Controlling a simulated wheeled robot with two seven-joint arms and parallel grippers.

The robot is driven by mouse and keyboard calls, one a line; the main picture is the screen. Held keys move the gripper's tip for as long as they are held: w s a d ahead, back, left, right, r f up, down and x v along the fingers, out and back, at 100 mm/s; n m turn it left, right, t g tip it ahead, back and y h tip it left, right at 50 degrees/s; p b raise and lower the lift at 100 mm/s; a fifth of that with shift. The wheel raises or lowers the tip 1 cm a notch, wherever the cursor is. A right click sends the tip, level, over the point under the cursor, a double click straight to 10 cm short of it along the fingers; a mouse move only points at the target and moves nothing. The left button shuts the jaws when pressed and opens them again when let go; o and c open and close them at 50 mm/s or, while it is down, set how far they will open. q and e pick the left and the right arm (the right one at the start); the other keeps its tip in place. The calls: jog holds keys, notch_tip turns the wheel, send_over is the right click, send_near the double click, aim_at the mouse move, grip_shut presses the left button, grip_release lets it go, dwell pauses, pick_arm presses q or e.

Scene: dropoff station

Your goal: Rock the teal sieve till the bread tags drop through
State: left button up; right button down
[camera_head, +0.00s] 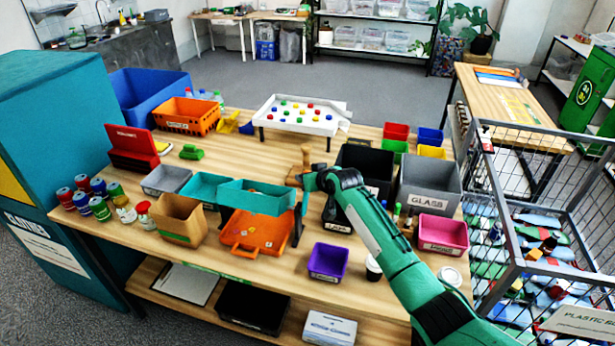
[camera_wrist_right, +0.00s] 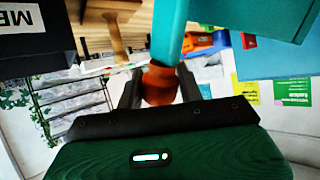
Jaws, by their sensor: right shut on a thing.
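The inside of the sieve is mostly hidden, and I cannot make out bread tags. My left gripper is out of view.
An orange case (camera_head: 252,236) lies below the sieve in the picture. A cardboard box (camera_head: 178,222), a purple bin (camera_head: 328,262) and a black bin (camera_head: 364,163) crowd around. A wooden peg-like object (camera_head: 305,158) stands behind my gripper. Some table behind the sieve is clear.

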jog(key=shift+d+f, duration=0.25)
jog(key=shift+d, duration=0.05)
jog(key=c, duration=1.1)
grip_release()
jog(key=shift+o, duration=0.5)
jog(key=shift+w+d, duration=0.15)
jog(key=shift+r, duration=0.1)
jog(key=shift+s+r, duration=0.15)
jog(key=shift+s, duration=0.25)
jog(key=b+v, duration=0.3)
jog(key=v, duration=1)
jog(key=shift+d, duration=0.2)
jog(key=shift+w, duration=0.1)
